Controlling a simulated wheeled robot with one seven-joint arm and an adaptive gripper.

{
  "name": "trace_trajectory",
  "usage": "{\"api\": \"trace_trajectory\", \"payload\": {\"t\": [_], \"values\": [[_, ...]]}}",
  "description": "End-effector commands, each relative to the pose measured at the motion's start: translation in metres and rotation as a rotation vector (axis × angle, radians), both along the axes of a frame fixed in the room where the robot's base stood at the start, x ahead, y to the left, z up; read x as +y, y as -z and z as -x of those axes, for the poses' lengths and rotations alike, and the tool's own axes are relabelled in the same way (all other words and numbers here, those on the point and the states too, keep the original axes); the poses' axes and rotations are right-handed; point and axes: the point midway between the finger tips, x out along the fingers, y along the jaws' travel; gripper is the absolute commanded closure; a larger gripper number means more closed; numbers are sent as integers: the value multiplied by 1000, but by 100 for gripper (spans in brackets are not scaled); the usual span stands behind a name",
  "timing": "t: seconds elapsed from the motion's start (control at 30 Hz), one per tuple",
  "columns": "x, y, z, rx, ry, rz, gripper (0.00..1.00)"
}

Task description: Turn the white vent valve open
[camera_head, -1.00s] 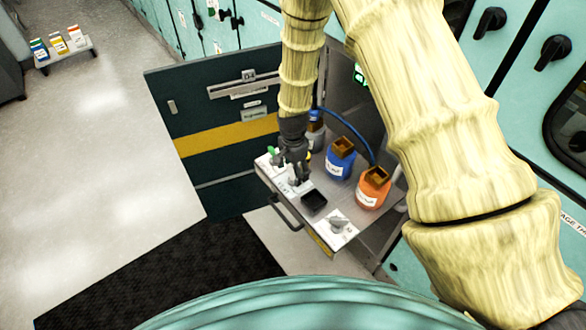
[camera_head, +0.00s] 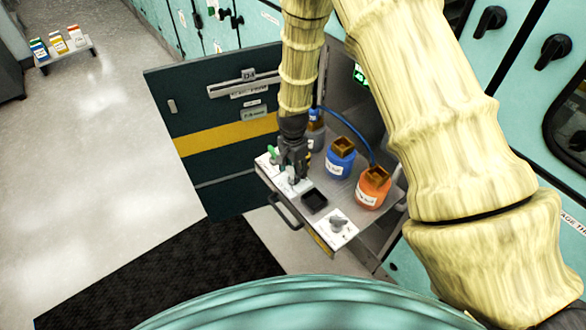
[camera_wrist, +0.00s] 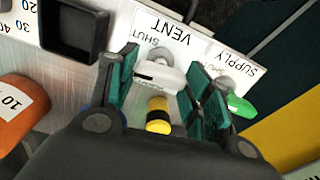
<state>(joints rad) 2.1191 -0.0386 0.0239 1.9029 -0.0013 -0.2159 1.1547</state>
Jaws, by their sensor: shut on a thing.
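The white vent valve (camera_wrist: 160,74) sits on a white plate (camera_wrist: 166,32) marked VENT and SHUT. In the wrist view its handle lies between the green pads of my gripper (camera_wrist: 157,86), which is shut on it. In the head view my gripper (camera_head: 294,182) points down onto the vent plate and hides most of the valve. The valve's pointing direction against the open mark is hard to tell.
A green supply valve (camera_wrist: 240,105) stands close beside my gripper. A black square cup (camera_head: 314,200), a grey knob (camera_head: 338,224), a blue bottle (camera_head: 340,162) and an orange bottle (camera_head: 373,190) share the pulled-out tray. An open dark door (camera_head: 215,190) stands to the left.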

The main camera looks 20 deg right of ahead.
Motion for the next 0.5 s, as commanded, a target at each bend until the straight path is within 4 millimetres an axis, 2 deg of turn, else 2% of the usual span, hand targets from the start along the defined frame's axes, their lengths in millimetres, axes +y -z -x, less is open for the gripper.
{"api": "trace_trajectory", "payload": {"t": [0.5], "values": [[0,0,0,0,-459,0,74]]}}
